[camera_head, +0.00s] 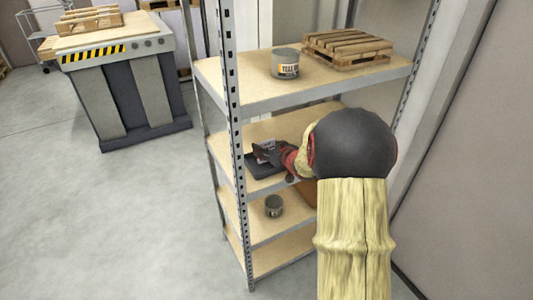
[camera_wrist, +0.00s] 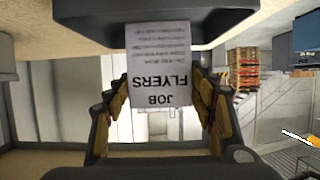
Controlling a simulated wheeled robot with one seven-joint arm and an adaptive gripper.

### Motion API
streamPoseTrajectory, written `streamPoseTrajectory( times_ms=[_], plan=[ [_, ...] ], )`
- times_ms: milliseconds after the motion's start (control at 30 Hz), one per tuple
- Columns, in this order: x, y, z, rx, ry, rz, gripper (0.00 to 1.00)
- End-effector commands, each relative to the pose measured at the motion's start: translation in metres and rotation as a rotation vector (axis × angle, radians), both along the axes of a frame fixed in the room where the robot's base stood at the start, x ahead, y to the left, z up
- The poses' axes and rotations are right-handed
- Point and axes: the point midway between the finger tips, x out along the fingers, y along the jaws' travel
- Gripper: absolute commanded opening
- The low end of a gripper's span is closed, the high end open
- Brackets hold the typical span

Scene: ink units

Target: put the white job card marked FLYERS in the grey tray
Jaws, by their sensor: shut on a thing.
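The white job card (camera_wrist: 158,62) reads JOB FLYERS, upside down in the wrist view. It sits between the two fingers of my gripper (camera_wrist: 160,98), which is shut on it. In the head view my gripper (camera_head: 274,153) is at the middle shelf, over the dark grey tray (camera_head: 258,170). The tray also fills the top of the wrist view (camera_wrist: 220,28), with the far end of the card in front of it. Whether card and tray touch I cannot tell. My arm hides part of the shelf to the right.
The metal rack's front left post (camera_head: 236,150) stands close beside the tray. The top shelf board (camera_head: 235,90) lies above my gripper and bears a grey tin (camera_head: 285,64) and a small pallet (camera_head: 347,48). Another tin (camera_head: 273,206) stands on the shelf below.

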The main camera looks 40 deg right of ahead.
Motion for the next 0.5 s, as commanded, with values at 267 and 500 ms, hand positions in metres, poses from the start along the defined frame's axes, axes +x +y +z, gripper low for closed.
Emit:
streamPoseTrajectory(
  times_ms=[267,500],
  plan=[
    [0.0003,-0.0006,-0.0096,-0.002,-0.002,0.001,0.30],
    [0.0000,-0.0003,-0.0140,-0.002,-0.002,0.001,0.56]
  ],
)
